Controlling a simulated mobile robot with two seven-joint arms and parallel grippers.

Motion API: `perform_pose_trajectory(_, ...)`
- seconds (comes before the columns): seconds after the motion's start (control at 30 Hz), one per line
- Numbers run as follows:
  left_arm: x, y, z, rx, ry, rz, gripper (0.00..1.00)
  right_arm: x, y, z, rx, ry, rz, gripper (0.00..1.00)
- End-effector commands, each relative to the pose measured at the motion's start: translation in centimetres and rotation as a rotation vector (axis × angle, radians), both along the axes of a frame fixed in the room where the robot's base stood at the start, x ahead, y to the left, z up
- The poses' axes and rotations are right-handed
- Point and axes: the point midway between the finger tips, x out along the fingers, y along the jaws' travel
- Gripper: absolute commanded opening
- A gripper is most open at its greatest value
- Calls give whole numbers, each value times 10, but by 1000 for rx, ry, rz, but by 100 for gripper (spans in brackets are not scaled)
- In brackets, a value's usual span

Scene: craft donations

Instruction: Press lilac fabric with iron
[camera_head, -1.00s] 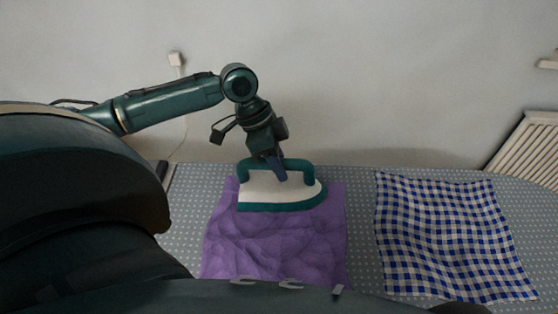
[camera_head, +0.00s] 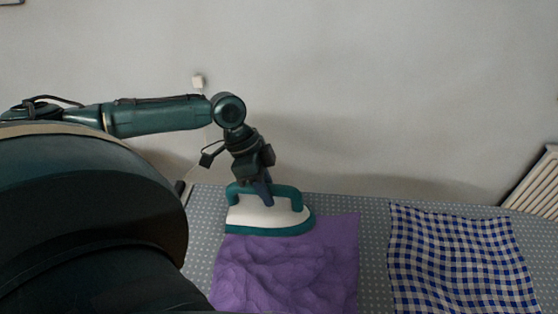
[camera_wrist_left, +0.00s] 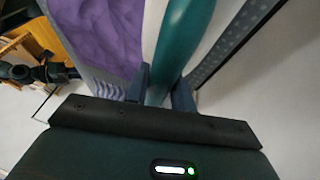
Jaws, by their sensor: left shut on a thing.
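The lilac fabric (camera_head: 290,275) lies wrinkled on the grey dotted board; it also shows at the upper left in the left wrist view (camera_wrist_left: 105,35). The white and teal iron (camera_head: 265,213) is upright over the fabric's back left edge, its nose pointing right. I cannot tell whether its sole touches the cloth. My left gripper (camera_head: 262,194) is shut on the iron's teal handle, which runs between its fingers in the left wrist view (camera_wrist_left: 160,88). The iron hides part of the fabric's back edge.
A blue and white checked cloth (camera_head: 460,262) lies on the board (camera_head: 374,250) to the right, with a narrow bare strip between the cloths. The wall stands behind the board. A white radiator (camera_head: 538,188) is at the far right.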

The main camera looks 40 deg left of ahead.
Motion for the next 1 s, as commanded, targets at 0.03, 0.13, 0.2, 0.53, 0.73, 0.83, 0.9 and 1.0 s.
perform_pose_trajectory(0.03, -4, 6, 0, 6, 7, 3, 0, 8, 2, 16, 21, -41, -5, 36)
perform_pose_trajectory(0.13, -9, 13, 0, 6, 7, 3, 0, 8, 2, 16, 21, -42, -5, 36)
perform_pose_trajectory(0.2, -12, 18, 0, 6, 7, 3, 0, 9, 2, 16, 21, -42, -5, 36)
perform_pose_trajectory(0.53, -28, 41, 1, 5, 7, 0, 0, 9, 3, 16, 22, -42, -6, 36)
perform_pose_trajectory(0.73, -37, 54, 2, 4, 6, -1, 0, 9, 3, 16, 23, -42, -7, 36)
perform_pose_trajectory(0.83, -41, 60, 2, 3, 6, -3, 0, 9, 3, 16, 23, -42, -6, 36)
perform_pose_trajectory(0.9, -44, 64, 2, 3, 4, -2, 0, 9, 3, 16, 23, -42, -6, 36)
perform_pose_trajectory(1.0, -46, 68, 3, 2, 2, -1, 0, 9, 3, 16, 23, -42, -6, 36)
